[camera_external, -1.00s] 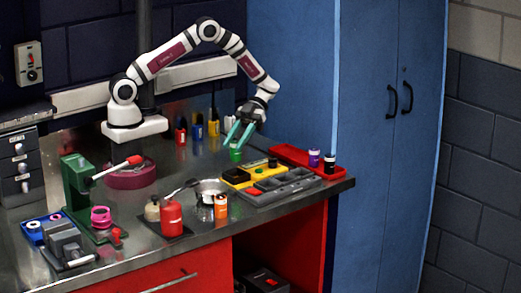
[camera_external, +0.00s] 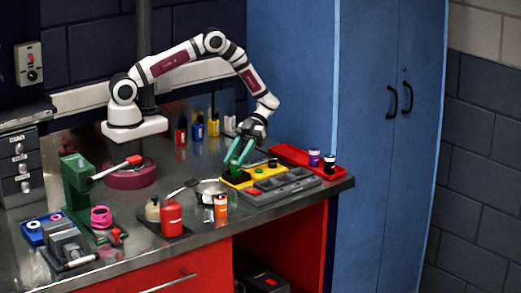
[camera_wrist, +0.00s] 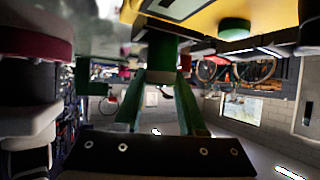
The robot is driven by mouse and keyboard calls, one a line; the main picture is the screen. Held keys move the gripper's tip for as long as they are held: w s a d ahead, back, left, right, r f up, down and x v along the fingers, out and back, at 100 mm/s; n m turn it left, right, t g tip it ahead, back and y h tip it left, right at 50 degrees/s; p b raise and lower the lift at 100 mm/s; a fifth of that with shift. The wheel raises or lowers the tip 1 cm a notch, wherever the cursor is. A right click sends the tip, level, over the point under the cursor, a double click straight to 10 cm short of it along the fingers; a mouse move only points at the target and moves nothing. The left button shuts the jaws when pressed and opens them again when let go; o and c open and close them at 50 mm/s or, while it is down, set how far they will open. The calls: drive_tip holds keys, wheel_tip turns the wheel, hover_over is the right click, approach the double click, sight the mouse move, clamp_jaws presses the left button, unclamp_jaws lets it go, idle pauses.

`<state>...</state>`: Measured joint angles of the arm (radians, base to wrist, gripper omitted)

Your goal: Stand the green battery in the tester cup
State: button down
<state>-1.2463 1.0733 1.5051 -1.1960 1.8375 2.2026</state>
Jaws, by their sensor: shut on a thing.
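The green battery (camera_external: 236,169) is upright between the green fingers of my gripper (camera_external: 240,157), which is shut on it. In the external view the battery's lower end overlaps the dark cup (camera_external: 235,178) at the left part of the yellow tester (camera_external: 253,179). I cannot tell whether it is inside the cup or just above it. In the wrist view the battery (camera_wrist: 160,62) shows between the two fingers of my gripper (camera_wrist: 160,82), its far end by a dark edge. The yellow tester (camera_wrist: 205,20) fills the top of that view.
A grey compartment tray (camera_external: 285,186) lies in front of the tester. A red tray (camera_external: 290,150) with a purple and a dark battery is behind on the right. A metal bowl (camera_external: 211,187) and an orange battery (camera_external: 221,208) stand to the left.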

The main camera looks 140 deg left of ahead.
drive_tip(key=shift+f, duration=0.5)
idle(0.7)
drive_tip(key=c, duration=0.8)
unclamp_jaws()
drive_tip(key=shift+o, duration=0.2)
drive_tip(key=shift+v, duration=5.5)
drive_tip(key=shift+f, duration=0.1)
